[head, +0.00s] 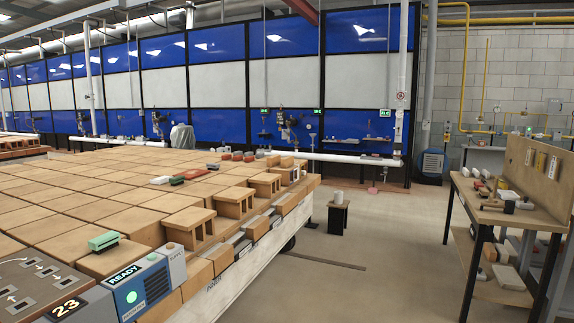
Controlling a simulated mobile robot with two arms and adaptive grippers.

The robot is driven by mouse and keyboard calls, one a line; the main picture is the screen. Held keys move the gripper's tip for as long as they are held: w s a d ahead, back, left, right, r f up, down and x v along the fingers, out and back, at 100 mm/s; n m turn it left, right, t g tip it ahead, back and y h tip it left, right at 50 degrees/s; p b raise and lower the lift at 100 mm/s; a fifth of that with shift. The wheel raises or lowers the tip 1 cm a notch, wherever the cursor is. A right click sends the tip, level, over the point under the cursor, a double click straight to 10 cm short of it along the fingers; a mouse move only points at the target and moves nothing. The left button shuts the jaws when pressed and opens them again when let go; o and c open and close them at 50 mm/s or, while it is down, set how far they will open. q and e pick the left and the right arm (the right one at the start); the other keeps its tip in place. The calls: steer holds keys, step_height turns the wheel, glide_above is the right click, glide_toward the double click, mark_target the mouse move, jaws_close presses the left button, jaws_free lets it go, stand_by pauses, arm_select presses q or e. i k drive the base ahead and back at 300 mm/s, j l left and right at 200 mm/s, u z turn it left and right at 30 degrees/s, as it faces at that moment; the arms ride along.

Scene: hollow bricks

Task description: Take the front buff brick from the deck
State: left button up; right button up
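A large deck (66,203) covered with rows of buff blocks fills the left half of the head view. Several buff hollow bricks stand along its right edge, with dark openings facing me. The nearest hollow brick (189,222) stands upright near the front, with a flat top. A second one (235,199) and a third one (265,181) stand farther back along the same edge. Neither of my grippers is in view.
A blue-grey box (142,285) marked READY and a panel (35,283) occupy the near left corner. A green item (104,241) lies on the deck. A workbench (500,208) stands right, a small stool (338,217) mid-floor. The floor between is mostly open.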

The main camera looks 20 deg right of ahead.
mark_target(286, 163)
steer(key=i+l+z, duration=0.3)
steer(key=i+l, duration=0.15)
steer(key=i+l+z, duration=0.25)
steer(key=i, duration=0.4)
steer(key=i+l+z, duration=0.3)
steer(key=i, duration=0.3)
steer(key=i+z, duration=0.3)
steer(key=i, duration=2.55)
steer(key=i+u, duration=0.1)
steer(key=i, duration=0.55)
steer(key=i+l+u, duration=0.1)
steer(key=i, duration=0.55)
steer(key=i+l+u, duration=0.1)
steer(key=i, duration=0.55)
